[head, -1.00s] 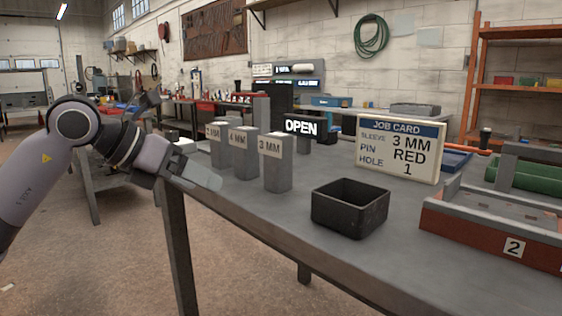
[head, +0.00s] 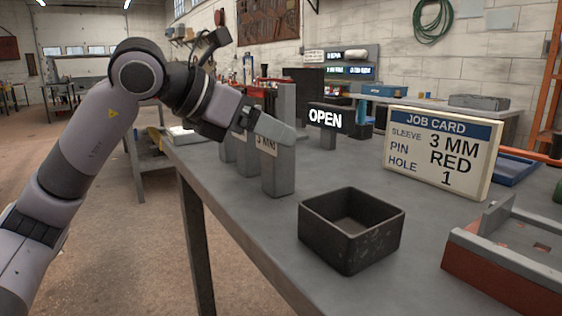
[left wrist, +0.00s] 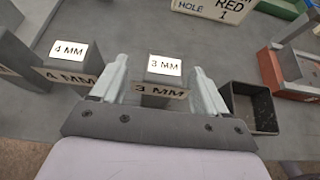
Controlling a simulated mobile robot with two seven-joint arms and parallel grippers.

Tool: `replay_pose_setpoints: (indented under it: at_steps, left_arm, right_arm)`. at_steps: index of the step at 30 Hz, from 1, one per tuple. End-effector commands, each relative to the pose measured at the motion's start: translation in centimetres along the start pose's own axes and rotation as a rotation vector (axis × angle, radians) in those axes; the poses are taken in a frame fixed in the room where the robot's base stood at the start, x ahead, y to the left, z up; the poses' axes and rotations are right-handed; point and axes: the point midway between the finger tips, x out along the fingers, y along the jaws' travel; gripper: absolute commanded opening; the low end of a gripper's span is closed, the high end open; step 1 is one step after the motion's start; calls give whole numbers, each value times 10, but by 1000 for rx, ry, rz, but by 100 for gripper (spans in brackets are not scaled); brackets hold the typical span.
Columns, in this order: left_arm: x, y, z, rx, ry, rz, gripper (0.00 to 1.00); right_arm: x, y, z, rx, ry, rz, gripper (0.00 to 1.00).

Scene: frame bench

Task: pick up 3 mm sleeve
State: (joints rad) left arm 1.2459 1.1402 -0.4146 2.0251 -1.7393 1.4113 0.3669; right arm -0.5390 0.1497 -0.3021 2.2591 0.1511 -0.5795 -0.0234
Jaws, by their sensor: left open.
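The 3 mm sleeve stand is a grey upright block labelled 3 MM (head: 278,178) at the bench's left edge; its label is partly covered by my gripper in the head view. The block also shows in the left wrist view (left wrist: 163,72), with 3 MM on its top and front. No separate sleeve can be made out. My left gripper (head: 266,130) is open at the block's top. In the left wrist view its fingers (left wrist: 160,70) lie on either side of the block; whether they touch it I cannot tell. My right gripper is not in view.
A block labelled 4 MM (left wrist: 70,62) stands just left of the 3 MM one. A black open bin (head: 350,232) is to the right. The job card (head: 440,152) reads sleeve 3 MM, pin RED, hole 1. A red-sided fixture (head: 505,265) stands at the right. An OPEN sign (head: 326,118) stands behind.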

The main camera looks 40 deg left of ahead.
Motion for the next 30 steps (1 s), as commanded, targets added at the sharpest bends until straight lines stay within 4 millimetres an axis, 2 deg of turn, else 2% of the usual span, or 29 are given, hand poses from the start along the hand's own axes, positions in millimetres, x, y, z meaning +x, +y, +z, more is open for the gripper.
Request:
replay_pose_setpoints:
  at_steps: [3,7,16,17,18,23,30]
  left_arm:
    - [20,-4,-3,0,1,-3,74]
    - [37,-4,-2,-1,0,-2,74]
    - [43,-4,-2,0,-1,1,74]
    - [43,-4,-2,0,-1,0,71]
    - [43,-4,-2,0,-1,0,58]
    - [43,-4,-2,0,0,0,6]
    - [42,-4,-1,0,-3,0,5]
  right_arm:
    - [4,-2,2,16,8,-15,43]
    - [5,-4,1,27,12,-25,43]
    - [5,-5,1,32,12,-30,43]
    - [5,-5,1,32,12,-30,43]
    - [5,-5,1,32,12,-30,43]
    - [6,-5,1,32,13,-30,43]
    - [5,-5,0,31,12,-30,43]
